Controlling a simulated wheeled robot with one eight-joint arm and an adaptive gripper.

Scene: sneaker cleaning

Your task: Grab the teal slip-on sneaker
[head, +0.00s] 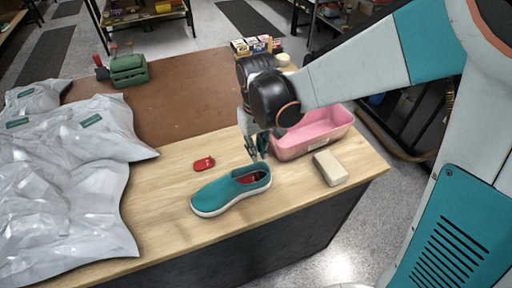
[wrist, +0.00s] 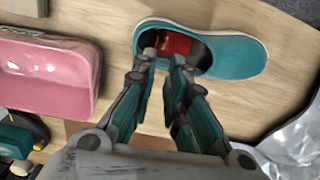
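The teal slip-on sneaker (head: 220,196) with a white sole sits upright on the wooden tabletop, toe to the left and opening to the right in the head view. Something red shows inside its opening. In the wrist view the sneaker (wrist: 238,55) lies at the top, toe to the right. My gripper (head: 258,155) is just above and behind the sneaker's heel end. In the wrist view my gripper (wrist: 163,62) has its two fingertips apart with a gap between them, over the near edge of the opening. Nothing is held; I cannot tell whether the tips touch the shoe.
A pink bin (head: 318,134) stands right of my gripper, and a beige block (head: 330,168) lies before it. A small red object (head: 204,163) lies behind the sneaker. Silvery bags (head: 70,190) cover the left side. A green case (head: 128,70) and small boxes (head: 252,46) stand farther back.

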